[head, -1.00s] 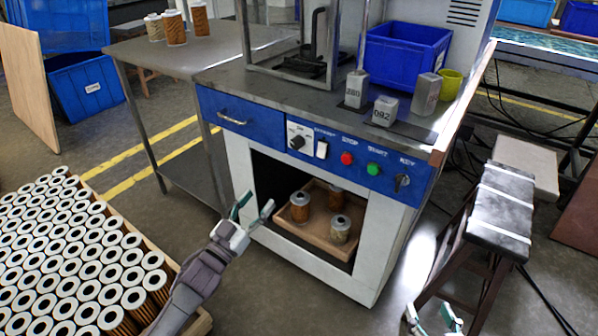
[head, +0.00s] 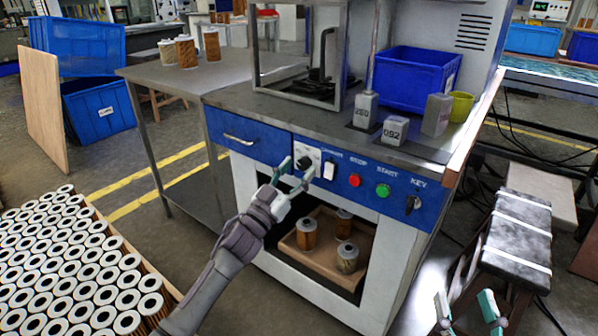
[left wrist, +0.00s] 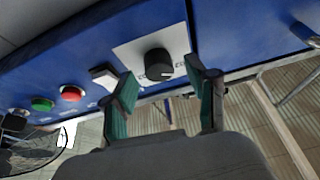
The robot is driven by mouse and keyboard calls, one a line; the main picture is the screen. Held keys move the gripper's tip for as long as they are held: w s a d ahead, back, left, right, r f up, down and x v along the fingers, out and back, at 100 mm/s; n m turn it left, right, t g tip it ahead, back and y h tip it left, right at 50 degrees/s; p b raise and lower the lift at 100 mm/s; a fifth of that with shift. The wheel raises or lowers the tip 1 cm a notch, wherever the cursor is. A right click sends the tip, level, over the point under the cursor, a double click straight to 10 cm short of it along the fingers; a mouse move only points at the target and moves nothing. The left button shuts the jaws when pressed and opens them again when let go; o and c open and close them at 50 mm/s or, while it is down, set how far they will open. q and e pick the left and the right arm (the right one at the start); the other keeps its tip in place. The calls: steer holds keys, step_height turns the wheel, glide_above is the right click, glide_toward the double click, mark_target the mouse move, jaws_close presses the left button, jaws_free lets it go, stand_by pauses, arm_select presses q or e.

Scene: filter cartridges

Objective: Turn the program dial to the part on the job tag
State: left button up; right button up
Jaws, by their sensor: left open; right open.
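The program dial (head: 304,162) is a dark round knob on a white plate on the blue front panel. In the left wrist view the dial (left wrist: 158,63) shows just beyond and between my fingertips. My left gripper (head: 295,172) is open in front of the dial; in the wrist view its teal fingers (left wrist: 165,92) stand apart with nothing between them. My right gripper (head: 466,308) is open and empty at the bottom right, near the black-topped stool. Two grey blocks marked 260 (head: 365,111) and 092 (head: 395,129) stand on the bench top. I cannot make out a job tag.
Right of the dial are a white switch (head: 329,169), a red stop button (head: 354,180), a green start button (head: 383,190) and a key switch (head: 412,204). Below, a wooden tray (head: 320,262) holds three cartridges. A crate of cartridges (head: 158,315) fills the lower left.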

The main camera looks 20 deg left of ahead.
arm_select(q)
steer(key=shift+w+d+r, duration=0.15)
steer(key=shift+w+r, duration=0.05)
steer(key=shift+w, duration=0.2)
arm_select(e)
steer(key=shift+r, duration=0.4)
arm_select(q)
jaws_close()
